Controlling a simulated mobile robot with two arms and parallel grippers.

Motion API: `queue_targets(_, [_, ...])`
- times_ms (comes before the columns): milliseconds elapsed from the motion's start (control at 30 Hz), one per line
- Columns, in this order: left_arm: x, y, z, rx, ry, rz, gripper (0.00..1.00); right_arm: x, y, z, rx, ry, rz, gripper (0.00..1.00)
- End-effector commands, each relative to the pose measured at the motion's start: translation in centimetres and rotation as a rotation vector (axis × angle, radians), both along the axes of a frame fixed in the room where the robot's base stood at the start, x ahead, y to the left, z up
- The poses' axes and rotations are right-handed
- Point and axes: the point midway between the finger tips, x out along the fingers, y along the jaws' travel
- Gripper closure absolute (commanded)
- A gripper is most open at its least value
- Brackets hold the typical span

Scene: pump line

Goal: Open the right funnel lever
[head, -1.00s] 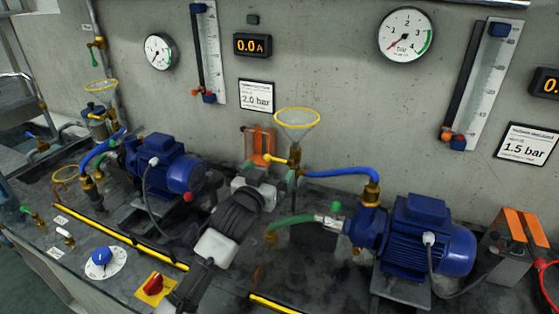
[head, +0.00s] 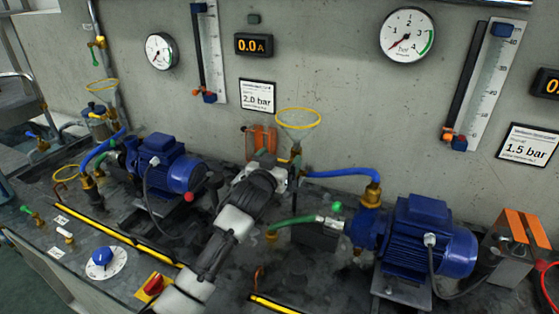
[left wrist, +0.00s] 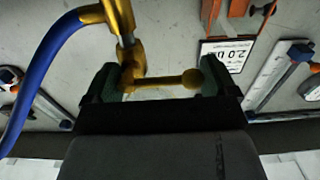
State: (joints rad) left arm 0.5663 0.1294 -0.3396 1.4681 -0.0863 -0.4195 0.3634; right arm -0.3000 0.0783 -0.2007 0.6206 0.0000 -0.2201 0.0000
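The right funnel (head: 299,119) has a yellow rim and stands on a brass valve at the wall, behind my left gripper (head: 275,163). The gripper covers its lever in the head view. In the left wrist view the brass lever (left wrist: 160,82) lies crosswise, with a round knob (left wrist: 193,78) at its right end and the valve body (left wrist: 132,62) at its left. My left gripper also shows there (left wrist: 160,74). Its two dark green fingers are spread wide, with the lever between them. It does not look clamped. My right gripper is not in view.
A blue hose (head: 345,174) and a green hose (head: 293,221) run close right of my gripper. The right blue pump (head: 425,235) and left blue pump (head: 168,165) stand on the bench. An orange-clipped part (head: 258,141) is behind the gripper.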

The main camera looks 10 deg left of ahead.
Motion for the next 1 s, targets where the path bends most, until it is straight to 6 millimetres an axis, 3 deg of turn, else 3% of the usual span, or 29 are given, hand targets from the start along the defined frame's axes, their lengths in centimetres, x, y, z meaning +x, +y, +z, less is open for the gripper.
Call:
queue_targets(33, [-0.1, -0.2, -0.1, -0.001, 0.001, -0.004, 0.40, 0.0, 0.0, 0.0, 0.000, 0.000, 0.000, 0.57])
queue_targets(133, [-0.1, -0.2, -0.1, -0.001, 0.001, -0.004, 0.55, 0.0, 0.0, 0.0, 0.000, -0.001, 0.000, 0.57])
queue_targets(167, [-0.1, -0.2, -0.1, -0.001, 0.001, -0.004, 0.56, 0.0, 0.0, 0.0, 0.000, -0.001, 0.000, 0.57])
queue_targets(567, [-0.1, -0.4, -0.4, -0.096, 0.023, -0.006, 0.56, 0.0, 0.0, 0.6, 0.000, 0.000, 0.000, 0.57])
queue_targets(1000, [1.1, -0.3, -1.5, -0.467, 0.093, -0.006, 0.56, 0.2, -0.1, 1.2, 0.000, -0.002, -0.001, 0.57])
